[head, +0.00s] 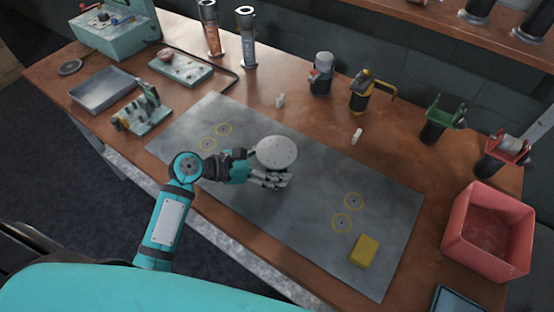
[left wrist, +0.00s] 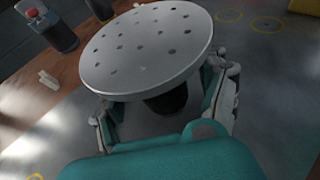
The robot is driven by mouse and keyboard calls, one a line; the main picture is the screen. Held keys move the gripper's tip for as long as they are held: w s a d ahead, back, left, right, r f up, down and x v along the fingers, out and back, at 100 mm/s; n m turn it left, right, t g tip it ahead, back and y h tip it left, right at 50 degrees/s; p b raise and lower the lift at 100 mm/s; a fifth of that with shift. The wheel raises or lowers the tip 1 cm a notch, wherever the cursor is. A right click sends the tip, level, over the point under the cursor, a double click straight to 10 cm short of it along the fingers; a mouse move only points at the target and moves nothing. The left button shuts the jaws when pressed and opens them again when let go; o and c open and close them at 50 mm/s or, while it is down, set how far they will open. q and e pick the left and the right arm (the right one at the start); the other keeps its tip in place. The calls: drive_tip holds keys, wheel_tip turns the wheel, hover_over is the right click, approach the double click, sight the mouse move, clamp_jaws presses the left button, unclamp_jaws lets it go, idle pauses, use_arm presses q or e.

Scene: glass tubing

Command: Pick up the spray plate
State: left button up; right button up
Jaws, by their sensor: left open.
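The spray plate, a round pale grey disc with small holes (head: 277,152), is near the middle of the grey mat (head: 225,185). In the left wrist view the spray plate (left wrist: 145,50) fills the upper middle, with a dark part below its rim. My left gripper (head: 280,180) is open, at the near side of the disc. In the left wrist view its fingers (left wrist: 168,98) stand on both sides of the dark part, below the disc. The disc hides the fingertips, so contact cannot be told. My right gripper is not in view.
A yellow block (head: 364,251) lies on the mat's near right, by yellow-ringed holes (head: 341,223). A red bin (head: 488,234) stands at the right. Torches and bottles (head: 321,76) line the back. A metal tray (head: 103,91) is at the left. Small white pieces (head: 357,137) stand behind the mat.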

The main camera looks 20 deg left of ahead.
use_arm(q)
drive_tip(key=shift+w+d+f, duration=0.25)
drive_tip(key=shift+w+d, duration=0.05)
drive_tip(key=shift+d, duration=0.05)
drive_tip(key=c, duration=1.5)
drive_tip(key=shift+r, duration=0.1)
